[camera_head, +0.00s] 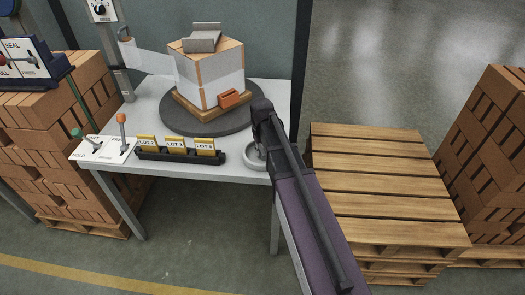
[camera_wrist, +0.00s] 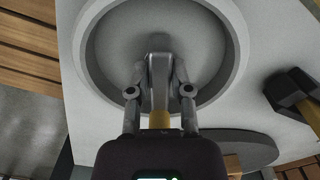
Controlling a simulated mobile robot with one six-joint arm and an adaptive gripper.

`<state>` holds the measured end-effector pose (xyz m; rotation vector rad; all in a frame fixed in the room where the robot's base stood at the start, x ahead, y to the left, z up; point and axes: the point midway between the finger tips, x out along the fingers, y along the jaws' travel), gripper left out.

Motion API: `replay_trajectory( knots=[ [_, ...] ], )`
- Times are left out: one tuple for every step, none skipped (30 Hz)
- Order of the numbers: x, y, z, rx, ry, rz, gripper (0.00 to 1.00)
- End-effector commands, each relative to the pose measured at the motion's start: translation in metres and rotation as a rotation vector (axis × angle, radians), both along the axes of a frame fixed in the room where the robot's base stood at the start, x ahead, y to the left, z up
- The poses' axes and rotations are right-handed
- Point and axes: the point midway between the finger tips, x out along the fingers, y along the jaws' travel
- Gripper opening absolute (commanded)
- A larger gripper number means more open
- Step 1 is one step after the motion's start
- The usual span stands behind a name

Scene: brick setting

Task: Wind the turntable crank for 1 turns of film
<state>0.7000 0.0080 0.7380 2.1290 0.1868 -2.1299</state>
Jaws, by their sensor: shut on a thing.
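The turntable (camera_head: 172,120) is a dark round disc on a grey table. A brick stack partly wrapped in white film (camera_head: 222,84) stands on it, on a small wooden base. The crank is a grey dish-like wheel (camera_head: 250,160) at the table's front right corner; it also fills the top of the wrist view (camera_wrist: 235,50). My gripper (camera_wrist: 160,90) is shut on the crank's knob, whose yellowish part (camera_wrist: 159,120) shows between the fingers. In the head view my arm hides the knob and most of the gripper.
A film roll (camera_head: 127,47) on a post at the left feeds film to the stack. A black holder with yellow lot cards (camera_head: 180,153) and a lever panel (camera_head: 105,149) line the front edge. Wooden pallets (camera_head: 380,180) stand right of the table.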

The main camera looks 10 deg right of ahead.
Motion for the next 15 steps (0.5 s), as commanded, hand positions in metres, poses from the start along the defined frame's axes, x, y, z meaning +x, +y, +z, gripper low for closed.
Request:
replay_trajectory(
  knots=[
    [0.0003, 0.0, 0.0, 0.0, -0.001, 0.04, 0.0],
    [0.0003, 0.0, 0.0, 0.0, -0.001, 0.067, 0.0],
    [0.0003, 0.0, 0.0, 0.0, -0.001, 0.104, 0.0],
    [0.0003, 0.0, 0.0, 0.0, -0.001, 0.13, 0.0],
    [0.0004, 0.0, 0.0, 0.0, -0.001, 0.155, 0.0],
    [0.0003, 0.0001, 0.0, 0.0, -0.001, 0.186, 0.0],
    [0.0003, 0.0001, 0.0, 0.0, -0.001, 0.209, 0.0],
    [0.0003, 0.0001, 0.0, 0.0, -0.001, 0.229, 0.0],
    [0.0003, 0.0001, 0.0, 0.0, -0.001, 0.254, 0.0],
    [0.0003, 0.0001, 0.0, 0.0, -0.001, 0.272, 0.0],
    [0.0004, 0.0002, 0.0, 0.0, -0.001, 0.288, 0.0],
    [0.0003, 0.0002, 0.0, 0.0, -0.001, 0.309, 0.0],
    [0.0003, 0.0002, 0.0, 0.0, -0.001, 0.325, 0.0],
    [0.0003, 0.0002, 0.0, 0.0, -0.001, 0.341, 0.0],
    [0.0003, 0.0002, 0.0, 0.0, -0.001, 0.366, 0.0]
  ],
)
